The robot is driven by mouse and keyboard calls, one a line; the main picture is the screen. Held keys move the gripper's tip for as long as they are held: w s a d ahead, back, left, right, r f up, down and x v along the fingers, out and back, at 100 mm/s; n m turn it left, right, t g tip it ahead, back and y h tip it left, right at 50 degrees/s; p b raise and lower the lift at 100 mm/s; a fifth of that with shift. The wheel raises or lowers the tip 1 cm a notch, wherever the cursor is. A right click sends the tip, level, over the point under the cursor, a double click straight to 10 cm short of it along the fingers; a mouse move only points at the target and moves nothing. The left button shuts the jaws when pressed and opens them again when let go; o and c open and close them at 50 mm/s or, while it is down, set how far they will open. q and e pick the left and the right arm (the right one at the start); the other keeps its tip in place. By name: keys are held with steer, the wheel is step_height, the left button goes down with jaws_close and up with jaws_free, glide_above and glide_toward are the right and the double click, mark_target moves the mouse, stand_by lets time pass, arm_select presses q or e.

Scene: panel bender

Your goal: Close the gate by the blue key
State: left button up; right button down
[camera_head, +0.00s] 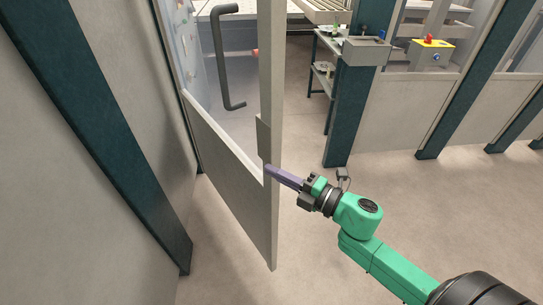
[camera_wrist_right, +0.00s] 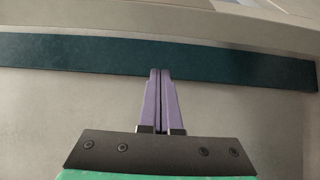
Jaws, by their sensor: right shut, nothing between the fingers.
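The gate (camera_head: 228,165) is a grey-framed door with a clear upper pane and a dark vertical handle (camera_head: 228,60). It stands open, with a gap between its free edge and the teal post (camera_head: 350,110) to the right. My right gripper (camera_head: 268,170) is shut and empty, its purple fingertips at the gate's free edge; I cannot tell if they touch. In the right wrist view the fingers (camera_wrist_right: 159,75) are pressed together. I cannot make out the blue key clearly. My left gripper is not in view.
A grey box (camera_head: 366,50) is mounted on the teal post. A yellow box with a red button (camera_head: 430,50) sits farther right. A shelf cart (camera_head: 325,65) stands beyond the opening. A teal-braced wall (camera_head: 110,140) fills the left. The floor (camera_head: 300,245) before the gate is clear.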

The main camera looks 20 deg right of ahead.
mark_target(271, 158)
steer(key=w, duration=0.1)
steer(key=w+p, duration=0.1)
steer(key=w, duration=0.1)
steer(key=w+p, duration=0.1)
steer(key=w, duration=0.1)
steer(key=shift+w+d+r, duration=0.1)
steer(key=shift+d, duration=0.3)
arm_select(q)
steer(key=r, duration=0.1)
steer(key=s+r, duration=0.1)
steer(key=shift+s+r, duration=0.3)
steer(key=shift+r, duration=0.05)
